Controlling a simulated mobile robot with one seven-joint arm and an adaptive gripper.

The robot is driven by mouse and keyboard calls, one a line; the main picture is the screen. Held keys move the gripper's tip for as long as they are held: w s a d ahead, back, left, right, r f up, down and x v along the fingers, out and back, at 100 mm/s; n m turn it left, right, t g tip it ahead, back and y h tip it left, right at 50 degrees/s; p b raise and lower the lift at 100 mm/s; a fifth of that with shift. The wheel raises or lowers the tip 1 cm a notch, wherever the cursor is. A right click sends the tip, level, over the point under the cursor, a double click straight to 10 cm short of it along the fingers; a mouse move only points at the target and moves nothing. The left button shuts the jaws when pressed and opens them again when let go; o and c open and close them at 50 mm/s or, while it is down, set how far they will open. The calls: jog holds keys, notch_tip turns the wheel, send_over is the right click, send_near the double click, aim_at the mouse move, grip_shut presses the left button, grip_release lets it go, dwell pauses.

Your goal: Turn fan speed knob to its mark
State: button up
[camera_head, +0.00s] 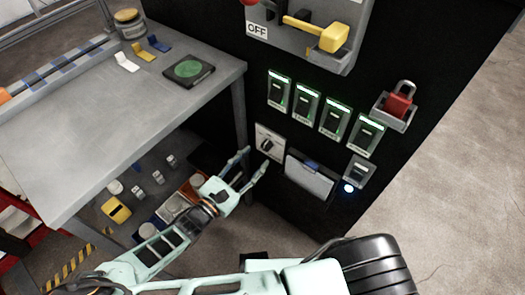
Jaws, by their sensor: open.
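The fan speed knob (266,145) is a small black knob on a pale square plate (277,152), fixed to the black panel just right of the table's leg. Its pointer and the mark are too small to read. My gripper (256,159) is pale green and open, with its two fingers spread just below and left of the knob. The fingertips look close to the plate, but I cannot tell whether they touch it. Nothing is between the fingers.
The grey table (90,130) stands close on the left. Breakers (306,104) with green lights, a red padlock (399,101) and a yellow lever (318,33) are above the knob. A grey box (309,177) sits right of my gripper. Loose items lie below the table.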

aim_at(264, 148)
jog(key=x, duration=0.5)
jog(key=shift+b, duration=0.35)
grip_shut()
jog(key=shift+m, duration=0.4)
jog(key=m+p, duration=0.3)
jog(key=m, duration=0.1)
jog(key=shift+r+m, duration=0.1)
jog(key=shift+m, duration=0.2)
jog(key=m+p, duration=0.1)
jog(key=m, duration=0.5)
jog(key=shift+m, duration=0.4)
